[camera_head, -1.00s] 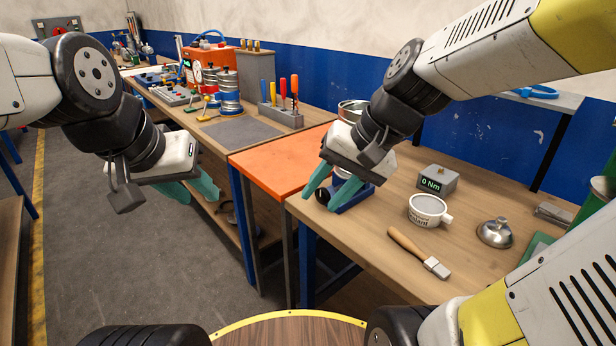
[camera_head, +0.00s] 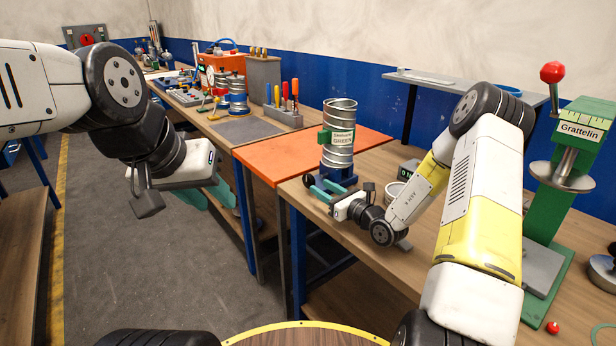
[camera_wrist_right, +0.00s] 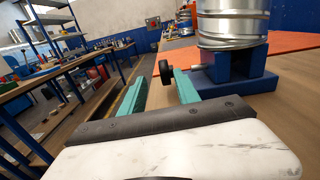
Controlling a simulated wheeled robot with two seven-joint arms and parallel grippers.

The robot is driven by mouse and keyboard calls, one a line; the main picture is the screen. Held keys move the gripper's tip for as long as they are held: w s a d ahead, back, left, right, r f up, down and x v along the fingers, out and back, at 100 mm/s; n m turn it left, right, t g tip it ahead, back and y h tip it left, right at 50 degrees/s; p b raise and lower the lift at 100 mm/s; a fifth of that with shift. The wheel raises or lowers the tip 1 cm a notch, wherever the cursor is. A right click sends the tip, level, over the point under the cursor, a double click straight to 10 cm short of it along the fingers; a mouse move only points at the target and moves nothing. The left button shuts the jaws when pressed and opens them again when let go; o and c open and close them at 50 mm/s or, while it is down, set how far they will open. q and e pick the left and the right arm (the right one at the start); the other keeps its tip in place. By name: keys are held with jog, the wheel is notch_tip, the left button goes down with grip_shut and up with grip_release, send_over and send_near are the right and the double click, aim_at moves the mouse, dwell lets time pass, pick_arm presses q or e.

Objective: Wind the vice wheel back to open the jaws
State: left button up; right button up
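A blue vice (camera_head: 343,174) stands on the wooden bench near its left edge, with a ribbed steel duct (camera_head: 339,115) upright on it. The vice's black wheel (camera_head: 308,180) faces left; it also shows in the right wrist view (camera_wrist_right: 165,73), on a shaft leading to the blue vice body (camera_wrist_right: 240,80). My right gripper (camera_head: 323,189) is low beside the vice. In the right wrist view its teal fingers (camera_wrist_right: 158,88) are apart, with the wheel showing between their tips; I cannot tell whether they touch it. My left gripper (camera_head: 208,196) is open and empty over the floor gap.
An orange bench section (camera_head: 275,155) lies behind the vice. A green press with a red-knobbed lever (camera_head: 575,150) stands at the right. A tool block with screwdrivers (camera_head: 284,116) is further back. A red ball (camera_head: 552,327) lies near the press base. My right arm hides much of the bench.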

aim_at(314, 183)
jog(key=shift+w+d+f+m, duration=0.1)
jog(key=shift+w+f+m, duration=0.2)
jog(key=shift+f, duration=0.05)
jog(key=x, duration=0.7)
jog(key=shift+w, duration=0.3)
grip_shut()
